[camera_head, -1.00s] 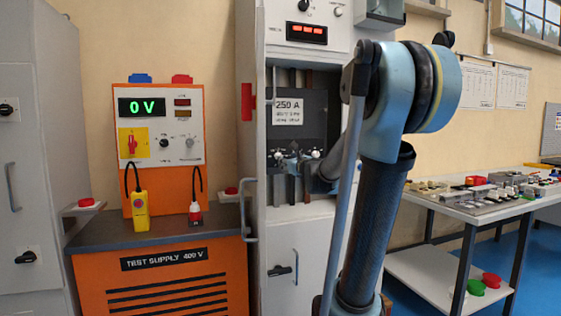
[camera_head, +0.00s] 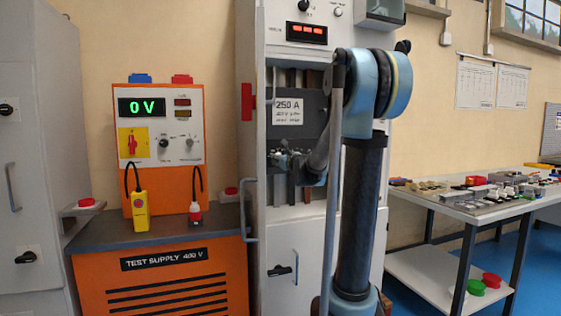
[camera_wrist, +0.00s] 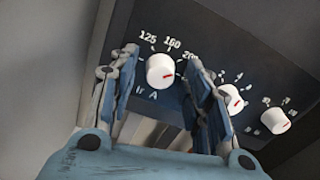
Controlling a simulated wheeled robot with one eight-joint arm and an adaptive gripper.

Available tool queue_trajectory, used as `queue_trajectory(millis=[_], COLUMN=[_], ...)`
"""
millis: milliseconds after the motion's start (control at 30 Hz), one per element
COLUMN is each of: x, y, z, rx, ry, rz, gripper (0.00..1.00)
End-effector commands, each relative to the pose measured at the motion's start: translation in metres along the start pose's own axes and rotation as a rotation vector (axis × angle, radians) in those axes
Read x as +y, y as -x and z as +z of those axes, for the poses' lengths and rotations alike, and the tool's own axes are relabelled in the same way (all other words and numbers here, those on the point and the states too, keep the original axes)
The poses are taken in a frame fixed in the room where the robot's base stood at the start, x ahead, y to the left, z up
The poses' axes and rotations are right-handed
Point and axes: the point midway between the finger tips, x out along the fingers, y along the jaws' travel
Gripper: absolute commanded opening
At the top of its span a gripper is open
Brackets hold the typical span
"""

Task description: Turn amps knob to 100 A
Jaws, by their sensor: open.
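In the wrist view a white amps knob (camera_wrist: 161,70), marked "Ir A", sits on a dark panel (camera_wrist: 225,58). Figures 125, 160 and 200 show around it; a 100 mark is not visible. Its red pointer line points right, past the 200 figure. My open gripper (camera_wrist: 163,60) has one finger left of this knob and one right of it. I cannot tell whether either finger touches it. In the head view my gripper (camera_head: 290,163) is at the breaker below the "250 A" label (camera_head: 288,112), and the knob cannot be made out clearly.
Two more white knobs, one (camera_wrist: 232,98) close beside the right finger and one (camera_wrist: 274,121) farther right, share the panel. The cabinet door (camera_head: 250,185) stands open at the left. The orange test supply (camera_head: 165,275) shows 0 V. A table (camera_head: 470,200) with parts stands right.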

Motion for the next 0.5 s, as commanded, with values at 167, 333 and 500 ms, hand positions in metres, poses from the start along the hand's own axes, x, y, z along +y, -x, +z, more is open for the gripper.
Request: queue_trajectory(millis=[167, 333, 500], x=[0.0001, 0.0000, 0.0000], y=[-0.0004, -0.0004, -0.0004], z=[0.0000, 0.0001, 0.0001], rx=[0.000, 0.000, 0.000], ry=[0.000, 0.000, 0.000], rz=[0.000, 0.000, 0.000], gripper=[0.45, 0.20, 0.00])
